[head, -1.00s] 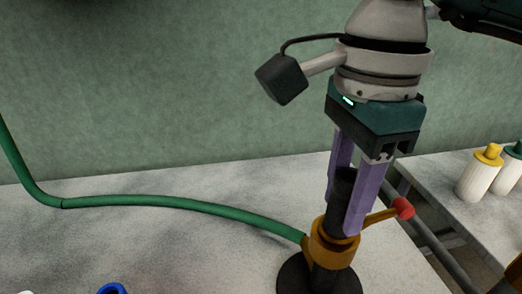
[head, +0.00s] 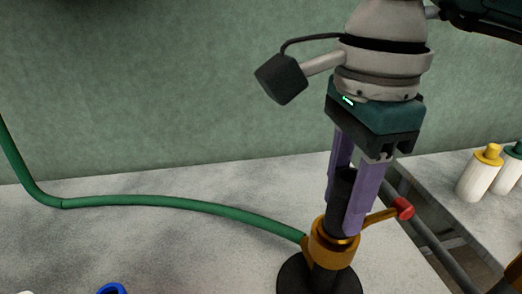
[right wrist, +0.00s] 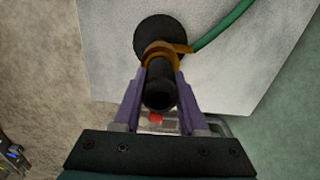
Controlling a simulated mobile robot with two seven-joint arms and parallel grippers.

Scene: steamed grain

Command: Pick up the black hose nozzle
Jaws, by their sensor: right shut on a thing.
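The black hose nozzle (head: 343,188) stands upright, its top between the purple fingers of my right gripper (head: 352,205). Below the fingers it has a brass collar (head: 334,247) with a red-tipped lever (head: 403,209) to the right and a green hose (head: 180,203) to the left. A round black base (head: 300,278) lies under it. In the right wrist view the nozzle (right wrist: 159,88) sits between both fingers of the right gripper (right wrist: 160,95), which is shut on it. My left gripper is not in view.
The grey speckled counter (head: 150,240) is mostly bare to the left. A blue ring-like thing (head: 112,288) is at the lower edge. White bottles with yellow (head: 480,173) and green (head: 510,175) caps stand on another surface at right. A green wall is behind.

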